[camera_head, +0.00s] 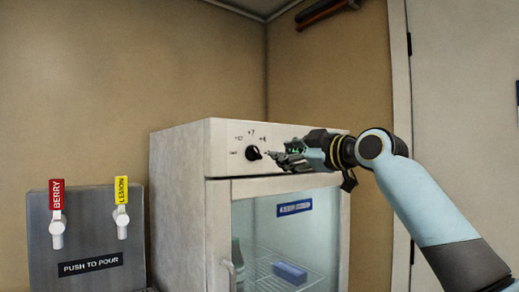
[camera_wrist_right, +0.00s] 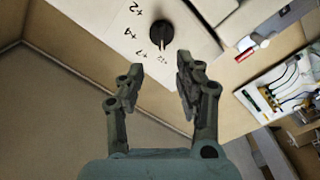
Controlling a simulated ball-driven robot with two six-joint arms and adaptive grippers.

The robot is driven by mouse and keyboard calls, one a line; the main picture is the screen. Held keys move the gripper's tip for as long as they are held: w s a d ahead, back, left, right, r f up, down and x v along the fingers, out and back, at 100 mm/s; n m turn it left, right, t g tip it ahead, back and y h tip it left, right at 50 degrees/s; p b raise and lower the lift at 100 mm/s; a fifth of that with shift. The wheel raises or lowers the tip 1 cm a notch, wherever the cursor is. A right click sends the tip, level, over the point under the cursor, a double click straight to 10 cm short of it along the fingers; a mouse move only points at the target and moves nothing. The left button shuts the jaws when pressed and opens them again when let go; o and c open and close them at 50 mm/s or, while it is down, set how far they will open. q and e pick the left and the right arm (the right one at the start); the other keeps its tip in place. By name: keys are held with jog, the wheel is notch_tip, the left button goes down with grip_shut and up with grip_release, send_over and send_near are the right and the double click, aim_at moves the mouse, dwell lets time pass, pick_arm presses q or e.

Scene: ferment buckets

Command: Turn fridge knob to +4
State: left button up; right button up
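The fridge knob (camera_head: 253,153) is a black dial on the white top panel of the small fridge (camera_head: 180,200). In the right wrist view the knob (camera_wrist_right: 160,36) lies just beyond my fingertips, roughly centred between them, not touching. Small printed marks surround it; +4 (camera_wrist_right: 130,33) and +7 (camera_wrist_right: 140,55) are to its left and lower left. A pale pointer line on the knob points down in that view, near the small mark that looks like +12. My right gripper (camera_wrist_right: 160,70) is open and empty; in the head view it (camera_head: 279,156) is right beside the knob. My left gripper is out of view.
A grey tap panel (camera_head: 90,245) with berry (camera_head: 57,195) and lemon (camera_head: 121,190) handles stands left of the fridge. The fridge's glass door (camera_head: 270,225) is closed. A wall and door frame are at the right. Space in front of the knob is clear.

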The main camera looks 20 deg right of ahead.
aim_at(258, 153)
jog(key=p+x, duration=0.2)
jog(key=x, duration=0.7)
jog(key=shift+f+p, duration=0.1)
jog(key=shift+p, duration=0.25)
jog(key=shift+w+a+f, duration=0.1)
jog(key=shift+w+a, duration=0.1)
jog(key=shift+w, duration=0.2)
jog(key=shift+c, duration=0.2)
grip_shut()
